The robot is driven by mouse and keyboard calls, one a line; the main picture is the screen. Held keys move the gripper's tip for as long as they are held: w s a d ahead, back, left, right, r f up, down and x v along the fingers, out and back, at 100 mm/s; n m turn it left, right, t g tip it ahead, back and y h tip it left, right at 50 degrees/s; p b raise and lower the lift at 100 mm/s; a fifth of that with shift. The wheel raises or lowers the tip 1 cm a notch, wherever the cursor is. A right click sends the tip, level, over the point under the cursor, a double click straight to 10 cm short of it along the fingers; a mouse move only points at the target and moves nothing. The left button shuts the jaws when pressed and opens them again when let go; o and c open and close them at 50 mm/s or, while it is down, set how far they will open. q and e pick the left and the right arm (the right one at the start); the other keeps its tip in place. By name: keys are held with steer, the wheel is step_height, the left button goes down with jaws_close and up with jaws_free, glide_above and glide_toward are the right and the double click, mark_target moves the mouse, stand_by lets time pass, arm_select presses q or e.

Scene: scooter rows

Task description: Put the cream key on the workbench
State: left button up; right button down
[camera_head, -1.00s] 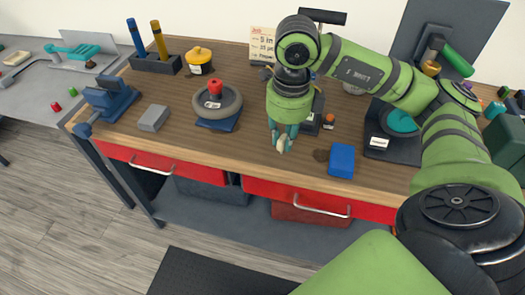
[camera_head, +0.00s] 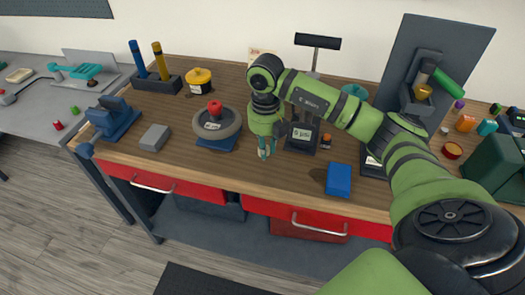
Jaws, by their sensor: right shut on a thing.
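My right gripper (camera_head: 266,149) points down over the front middle of the wooden workbench (camera_head: 190,167). My left gripper is not in view.
A blue box (camera_head: 339,180) lies to the right near the front edge. A grey wheel with a red knob (camera_head: 216,125) stands to the left, with a grey block (camera_head: 154,138) and a blue vise (camera_head: 112,119) beyond. A dark gauge stand (camera_head: 301,137) is close behind the gripper.

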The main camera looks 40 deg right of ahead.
steer(key=shift+w+a+f, duration=0.1)
steer(key=shift+w+f, duration=0.3)
steer(key=shift+w, duration=0.2)
step_height(320, 180, down, 3)
steer(key=shift+f+p, duration=0.1)
steer(key=shift+p, duration=0.8)
steer(key=shift+f, duration=0.45)
steer(key=shift+f, duration=0.1)
steer(key=c, duration=1.1)
jaws_free()
steer(key=shift+c, duration=0.2)
